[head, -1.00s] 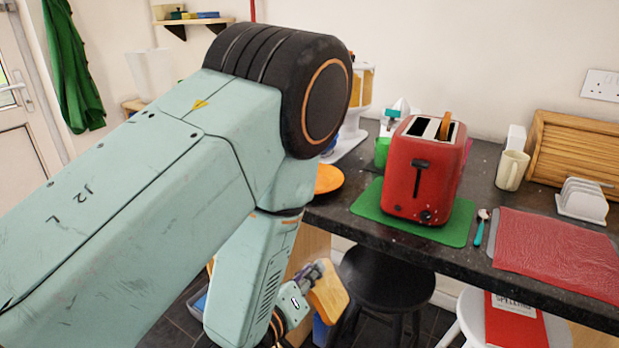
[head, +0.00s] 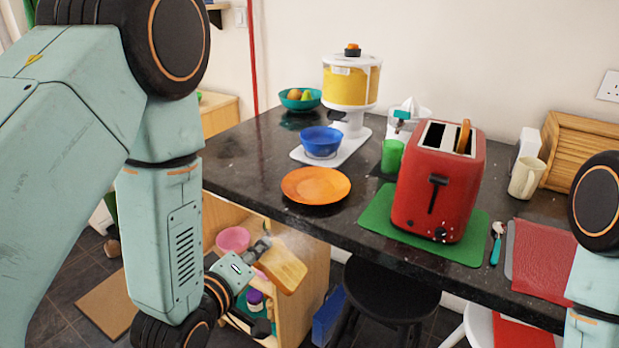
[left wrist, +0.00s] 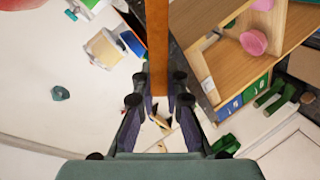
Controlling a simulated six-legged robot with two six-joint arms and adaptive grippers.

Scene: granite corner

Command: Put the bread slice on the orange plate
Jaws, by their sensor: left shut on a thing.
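My left gripper (head: 262,248) is shut on a bread slice (head: 283,268), holding it by one edge. The slice is tan with a brown crust and is tilted, in front of the counter and lower in the picture than its edge. In the left wrist view the slice (left wrist: 157,45) shows edge-on as a brown strip between the fingers (left wrist: 159,84). The orange plate (head: 316,184) lies empty on the dark counter near its front edge, above the slice in the picture and apart from it. My right arm shows at the right edge; its gripper is out of view.
A red toaster (head: 437,190) with a slice in its slot stands on a green mat (head: 376,216) right of the plate. A blue bowl (head: 321,142) sits under a yellow dispenser (head: 350,82) behind it. A black stool (head: 388,290) stands below. The counter left of the plate is clear.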

